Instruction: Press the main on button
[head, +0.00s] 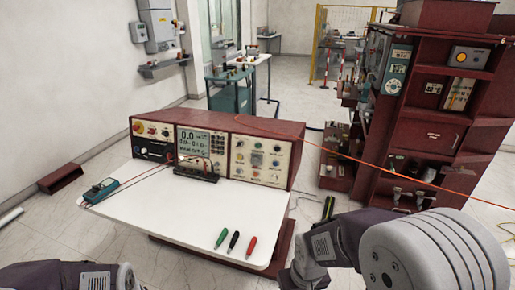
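A dark red console (218,126) stands along the back of a white-topped bench. Its left panel (152,143) has a red knob or button and several small controls. Its middle panel (201,142) has a lit display reading about 0.0 and a keypad. Its right panel (259,159) has several coloured round buttons. The labels are too small to read, so I cannot tell which button is the main on button. My two arms show at the bottom left and bottom right, below and in front of the bench.
The white bench top (165,208) is mostly clear. Green (220,239), black (234,241) and red (251,246) screwdrivers lie near its front right. A teal meter (100,190) lies at its left. A tall red cabinet (440,130) stands right, with an orange cable crossing before it.

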